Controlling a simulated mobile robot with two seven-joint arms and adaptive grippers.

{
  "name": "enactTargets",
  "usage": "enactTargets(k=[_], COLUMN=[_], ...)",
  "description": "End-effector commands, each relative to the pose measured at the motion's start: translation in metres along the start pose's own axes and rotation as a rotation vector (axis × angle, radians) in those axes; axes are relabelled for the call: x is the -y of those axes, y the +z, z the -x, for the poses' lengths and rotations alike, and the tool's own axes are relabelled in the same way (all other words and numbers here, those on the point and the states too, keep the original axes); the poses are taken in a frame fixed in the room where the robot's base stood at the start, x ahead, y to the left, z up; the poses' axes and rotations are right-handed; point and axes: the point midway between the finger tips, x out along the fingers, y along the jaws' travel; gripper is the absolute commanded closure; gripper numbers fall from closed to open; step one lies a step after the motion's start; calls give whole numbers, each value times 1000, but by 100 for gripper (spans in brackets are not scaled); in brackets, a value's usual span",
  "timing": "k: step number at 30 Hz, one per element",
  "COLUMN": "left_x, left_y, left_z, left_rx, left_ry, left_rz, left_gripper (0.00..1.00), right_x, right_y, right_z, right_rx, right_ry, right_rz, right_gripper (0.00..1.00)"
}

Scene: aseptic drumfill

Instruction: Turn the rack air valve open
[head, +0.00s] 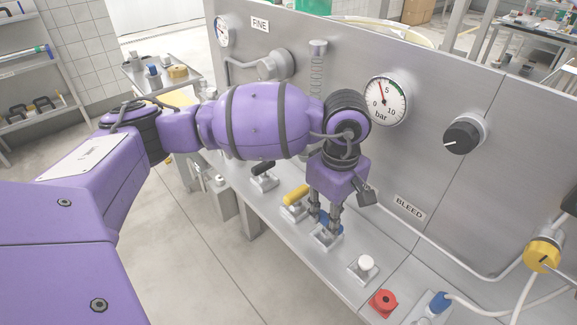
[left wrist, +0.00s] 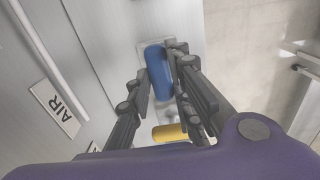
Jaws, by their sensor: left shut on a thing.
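The blue valve handle (left wrist: 158,68) shows in the left wrist view beside a label that reads AIR (left wrist: 54,104). In the head view the blue handle (head: 331,226) sits on a small metal plate on the steel ledge, partly hidden by my left gripper. My left gripper (head: 325,222) reaches down from above and is shut on the blue handle; in the left wrist view its fingers (left wrist: 161,75) lie on both sides of it. My right gripper is not in view.
A yellow handle (head: 295,194) and a black handle (head: 262,168) stand left of the blue one. A white knob (head: 365,262) and a red button (head: 382,303) lie to the right. The panel behind carries a bar gauge (head: 385,100) and a black dial (head: 462,136).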

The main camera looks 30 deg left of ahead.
Motion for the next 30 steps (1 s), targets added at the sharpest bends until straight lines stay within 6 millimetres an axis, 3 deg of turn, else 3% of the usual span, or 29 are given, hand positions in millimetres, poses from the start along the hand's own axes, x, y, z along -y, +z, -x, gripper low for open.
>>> enactTargets(k=[13, 14, 18, 30], left_x=[-3, -3, -3, -2], left_y=[-2, -2, -1, -1], left_z=[4, 5, 4, 10], left_rx=[-3, -3, -3, -1], left_ry=[11, 11, 9, 7], left_rz=[16, 16, 14, 11], left_gripper=[100, 78, 62, 62], right_x=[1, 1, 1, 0], right_y=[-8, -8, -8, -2], right_z=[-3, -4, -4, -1], right_rx=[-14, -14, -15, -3], right_ry=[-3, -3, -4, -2], right_rz=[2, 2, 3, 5], right_gripper=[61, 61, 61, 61])
